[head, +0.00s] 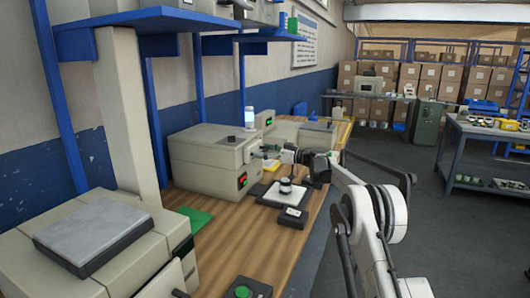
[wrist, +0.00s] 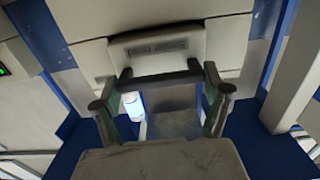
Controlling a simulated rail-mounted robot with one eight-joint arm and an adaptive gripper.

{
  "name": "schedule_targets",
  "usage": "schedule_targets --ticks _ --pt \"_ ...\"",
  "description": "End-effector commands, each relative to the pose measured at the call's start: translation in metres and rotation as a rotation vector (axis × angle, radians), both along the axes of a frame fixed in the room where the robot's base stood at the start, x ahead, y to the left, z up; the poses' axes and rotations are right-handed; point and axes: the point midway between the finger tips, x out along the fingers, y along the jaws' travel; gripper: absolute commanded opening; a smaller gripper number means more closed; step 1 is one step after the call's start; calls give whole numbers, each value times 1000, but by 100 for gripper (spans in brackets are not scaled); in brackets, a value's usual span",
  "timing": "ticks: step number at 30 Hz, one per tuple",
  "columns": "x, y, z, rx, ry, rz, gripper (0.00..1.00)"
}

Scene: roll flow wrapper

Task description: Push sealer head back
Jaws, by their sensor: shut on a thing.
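In the wrist view, a worn grey block with a dark label (wrist: 155,50), which looks like the sealer head, sits against a beige machine. A dark bar (wrist: 160,80) runs across below it. My gripper (wrist: 160,92) has one finger at each end of this bar and is shut on it. The label is too blurred to read. In the head view, my gripper (head: 272,153) is at the right side of the beige machine (head: 205,150) on the wooden bench.
A white and blue cylinder (head: 249,118) stands on the machine. A scale-like tray with a round part (head: 285,190) and a small black box (head: 293,212) lie on the bench near my arm. A green-button box (head: 243,289) is at the front. Blue shelving (head: 190,17) hangs above.

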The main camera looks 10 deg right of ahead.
Motion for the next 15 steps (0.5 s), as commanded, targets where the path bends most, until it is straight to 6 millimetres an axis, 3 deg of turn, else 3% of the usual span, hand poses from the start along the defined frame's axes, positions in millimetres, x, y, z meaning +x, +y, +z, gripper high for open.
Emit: schedule_targets --ticks 1,2,3,6,15 --pt "1 3 2 3 -1 -2 32" --pt "1 3 3 3 -1 -2 81" --pt "1 3 3 3 -1 -3 87" --pt "1 3 2 3 -1 -2 98" --pt "0 0 2 2 -1 -2 98"
